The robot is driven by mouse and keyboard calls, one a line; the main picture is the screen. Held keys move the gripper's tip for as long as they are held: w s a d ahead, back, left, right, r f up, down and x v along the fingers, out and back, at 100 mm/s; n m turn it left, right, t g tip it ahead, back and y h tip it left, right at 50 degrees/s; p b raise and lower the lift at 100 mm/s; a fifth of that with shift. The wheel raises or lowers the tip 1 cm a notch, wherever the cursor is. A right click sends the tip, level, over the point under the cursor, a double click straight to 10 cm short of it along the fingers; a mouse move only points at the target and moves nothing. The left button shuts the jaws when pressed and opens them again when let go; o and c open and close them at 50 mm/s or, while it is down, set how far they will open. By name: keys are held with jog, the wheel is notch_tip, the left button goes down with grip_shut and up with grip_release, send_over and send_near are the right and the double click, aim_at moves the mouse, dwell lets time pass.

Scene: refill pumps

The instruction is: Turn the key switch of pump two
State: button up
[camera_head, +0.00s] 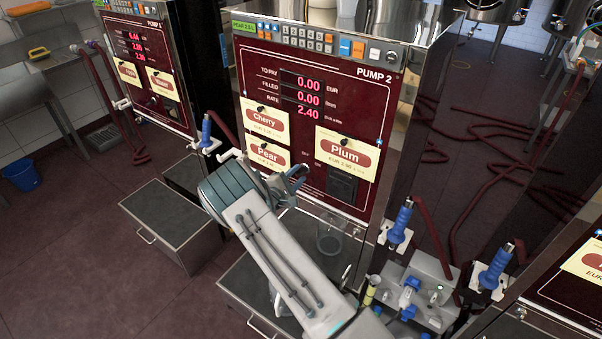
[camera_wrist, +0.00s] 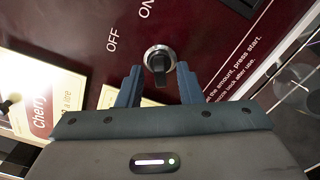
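Pump two (camera_head: 350,91) has a dark red front panel lettered PUMP 2. Its key switch (camera_wrist: 160,62) is a black key in a round silver collar, in the middle of the wrist view. OFF is printed to the upper left of the collar and ON further up. The key's handle points down in that view; I cannot tell which label it is set to. My gripper (camera_wrist: 158,72) is open, its two blue-grey fingers on either side of the handle with gaps showing. In the head view my gripper (camera_head: 297,180) is at the panel and hides the switch.
Price cards for Cherry (camera_head: 265,122), Pear (camera_head: 266,158) and Plum (camera_head: 346,154) are on the panel. Blue-handled nozzles hang at both sides, one at the right (camera_head: 401,222). A clear container (camera_head: 330,237) stands below the panel. Pump 1 (camera_head: 145,62) is at left.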

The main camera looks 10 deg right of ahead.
jog(key=shift+w+d, duration=0.15)
jog(key=shift+d, duration=0.05)
